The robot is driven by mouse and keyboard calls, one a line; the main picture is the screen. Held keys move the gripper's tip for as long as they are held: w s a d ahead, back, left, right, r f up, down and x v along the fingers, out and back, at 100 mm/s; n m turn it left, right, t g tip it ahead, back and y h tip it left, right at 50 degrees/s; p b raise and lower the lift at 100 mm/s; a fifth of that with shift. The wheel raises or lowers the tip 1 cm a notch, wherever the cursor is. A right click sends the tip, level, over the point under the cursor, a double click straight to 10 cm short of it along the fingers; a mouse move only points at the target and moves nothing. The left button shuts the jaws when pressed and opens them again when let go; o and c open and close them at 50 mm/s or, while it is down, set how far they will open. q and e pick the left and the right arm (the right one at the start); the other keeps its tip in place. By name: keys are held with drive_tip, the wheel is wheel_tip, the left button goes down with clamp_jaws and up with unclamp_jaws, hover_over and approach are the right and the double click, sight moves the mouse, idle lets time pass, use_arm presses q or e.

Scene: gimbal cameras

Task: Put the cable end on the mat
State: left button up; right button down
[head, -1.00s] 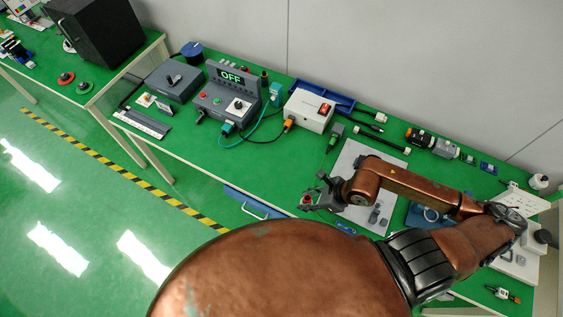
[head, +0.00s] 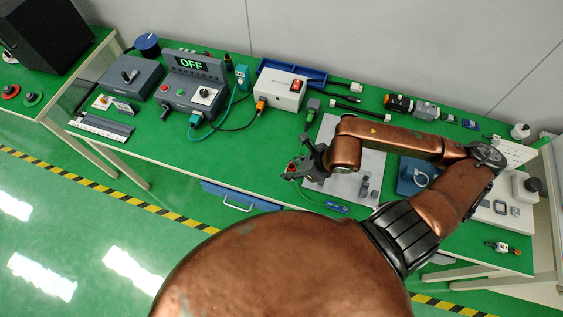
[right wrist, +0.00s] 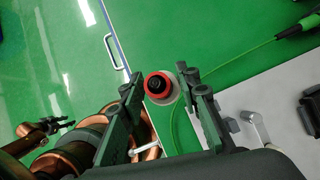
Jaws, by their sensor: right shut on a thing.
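My right gripper (head: 296,167) is at the left front corner of the grey mat (head: 374,158), near the bench's front edge. In the right wrist view, its fingers (right wrist: 160,86) are shut on a round cable end (right wrist: 157,85) with a red ring, a dark centre and a pale collar. That connector also shows at the mat's far left corner in the head view (head: 312,108).
The control box reading OFF (head: 195,90) and a white switch box (head: 281,88) stand left of the mat. A drawer handle (head: 238,205) sits below the bench edge.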

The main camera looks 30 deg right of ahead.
drive_tip(key=w+f, duration=0.2)
drive_tip(key=w+d+f, duration=0.1)
drive_tip(key=w+f, duration=0.1)
drive_tip(key=w, duration=0.1)
drive_tip(key=w+d+f, duration=0.1)
drive_tip(key=w+f, duration=0.2)
drive_tip(key=shift+d, duration=0.1)
drive_tip(key=shift+w+d+f, duration=0.1)
drive_tip(key=shift+w+f, duration=0.05)
drive_tip(key=shift+f, duration=0.8)
drive_tip(key=shift+w+f, duration=0.15)
drive_tip(key=shift+f, duration=0.75)
drive_tip(key=c, duration=1.4)
unclamp_jaws()
drive_tip(key=shift+c, duration=0.2)
drive_tip(key=shift+r, duration=0.1)
drive_tip(key=v, duration=1.2)
drive_tip(key=shift+p, duration=0.4)
